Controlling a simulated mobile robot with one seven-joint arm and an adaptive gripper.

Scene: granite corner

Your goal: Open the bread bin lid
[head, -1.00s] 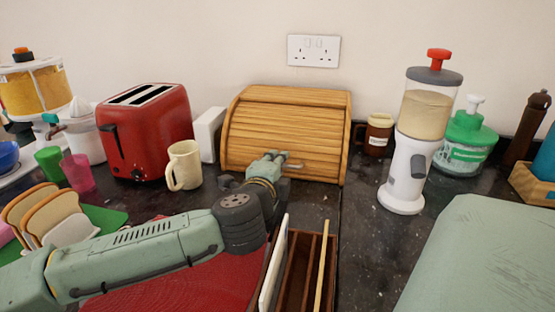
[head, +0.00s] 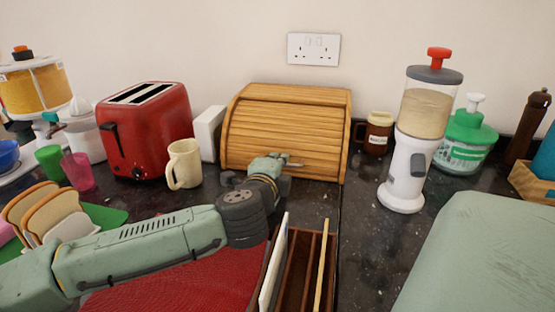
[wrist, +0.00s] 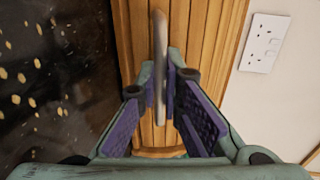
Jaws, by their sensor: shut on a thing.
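The wooden bread bin (head: 287,127) stands against the back wall, its slatted roll lid (head: 285,140) down over the front. A metal handle (head: 293,165) sits low on the lid. My gripper (head: 276,162) is at the lid's front, at the handle. In the wrist view the bread bin's slats (wrist: 200,40) fill the middle, and the handle (wrist: 160,60) runs between the two purple-padded fingers of my gripper (wrist: 163,88). The fingers are shut on the handle. Part of the lid's lower edge is hidden behind my gripper in the head view.
A cream mug (head: 184,163) and a red toaster (head: 148,130) stand left of the bin. A brown mug (head: 375,133) and a white dispenser (head: 407,165) stand to its right. A wooden compartment box (head: 303,270) is in front. A wall socket (head: 314,47) is above.

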